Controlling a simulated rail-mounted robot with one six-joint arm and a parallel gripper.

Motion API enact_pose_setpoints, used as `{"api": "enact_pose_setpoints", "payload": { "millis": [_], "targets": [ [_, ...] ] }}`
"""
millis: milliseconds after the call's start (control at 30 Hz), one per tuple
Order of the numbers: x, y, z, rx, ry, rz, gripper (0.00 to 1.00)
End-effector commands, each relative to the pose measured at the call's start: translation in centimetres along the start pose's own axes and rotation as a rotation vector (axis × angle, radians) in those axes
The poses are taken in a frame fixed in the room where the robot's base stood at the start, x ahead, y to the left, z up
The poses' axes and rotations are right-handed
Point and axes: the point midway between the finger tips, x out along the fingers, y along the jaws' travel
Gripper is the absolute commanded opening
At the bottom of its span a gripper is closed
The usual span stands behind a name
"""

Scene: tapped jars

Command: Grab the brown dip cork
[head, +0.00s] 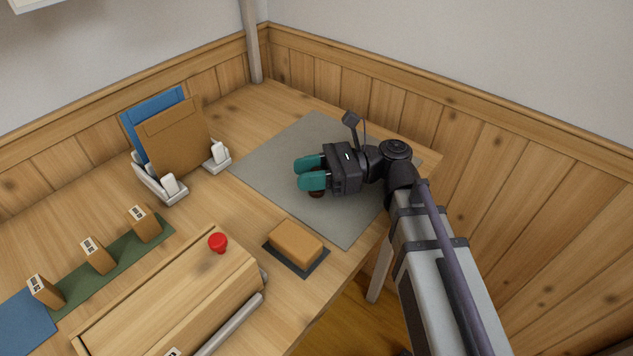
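My gripper (300,173) has two teal fingers and hangs over the grey mat (275,165), pointing left. The fingers lie close beside each other with a narrow dark gap between them. I cannot tell whether they are open or hold something. A small dark brown thing (317,195) shows just below the nearer finger, mostly hidden by the gripper. It may be the brown dip cork, but too little of it shows to be sure.
A tan block (297,243) lies on a dark pad near the table's front edge. A wooden box with a red knob (218,242) stands front left. A rack holds blue and brown folders (178,138). Labelled blocks (97,255) stand on a green strip. The mat's left part is clear.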

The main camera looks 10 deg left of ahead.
Motion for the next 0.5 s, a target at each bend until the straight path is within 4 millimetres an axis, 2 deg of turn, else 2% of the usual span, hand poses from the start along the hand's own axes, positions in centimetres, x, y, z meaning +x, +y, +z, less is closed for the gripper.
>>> {"api": "enact_pose_setpoints", "payload": {
  "millis": [33,300,500],
  "targets": [
    [-0.01,0.0,0.0,0.0,0.0,0.0,0.27],
    [-0.02,0.0,0.0,0.0,0.0,0.0,0.01],
    [-0.02,0.0,0.02,0.0,0.0,0.0,0.0]
  ]
}}
